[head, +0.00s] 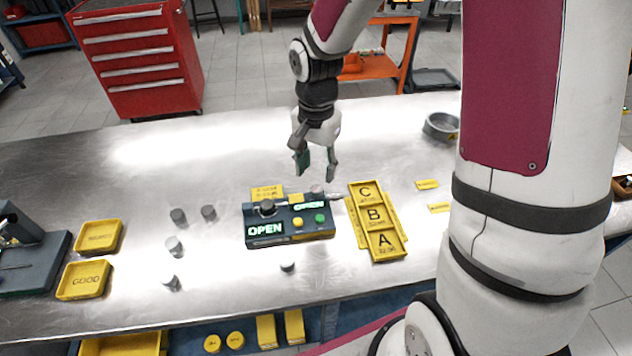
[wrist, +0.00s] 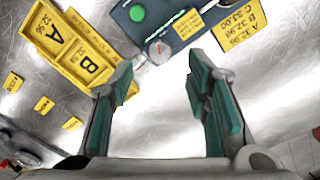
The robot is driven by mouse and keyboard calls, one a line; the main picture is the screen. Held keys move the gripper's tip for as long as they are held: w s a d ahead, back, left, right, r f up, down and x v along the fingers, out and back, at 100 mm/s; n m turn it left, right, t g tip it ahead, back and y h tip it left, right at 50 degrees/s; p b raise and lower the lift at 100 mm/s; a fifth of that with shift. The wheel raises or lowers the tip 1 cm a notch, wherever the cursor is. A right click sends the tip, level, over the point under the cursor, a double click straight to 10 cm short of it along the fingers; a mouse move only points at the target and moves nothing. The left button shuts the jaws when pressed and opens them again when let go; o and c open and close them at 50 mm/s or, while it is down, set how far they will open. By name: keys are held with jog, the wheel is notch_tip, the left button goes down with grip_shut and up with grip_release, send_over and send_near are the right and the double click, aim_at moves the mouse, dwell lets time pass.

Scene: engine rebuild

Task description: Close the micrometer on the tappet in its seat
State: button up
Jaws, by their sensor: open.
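The micrometer is a dark blue bench unit (head: 290,238) at the table's middle, with two lit displays reading OPEN and a yellow and a green button. The unit's edge with the green button also shows at the top of the wrist view (wrist: 172,22). My gripper (head: 317,166) is open and empty above that end, pointing down. In the wrist view the cylinder lies beyond the gap between the fingertips (wrist: 163,75).
A yellow A-B-C tray (head: 402,256) stands right of the unit. Several loose grey tappets (head: 208,212) stand left and in front of it. Yellow trays, one marked GOOD (head: 84,280), lie at the left. A grey round dish (head: 440,126) is at the back right.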

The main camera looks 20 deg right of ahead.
aim_at(316, 188)
notch_tip(316, 188, down, 6)
jog(key=shift+r, duration=0.1)
jog(key=shift+c, duration=0.3)
grip_shut()
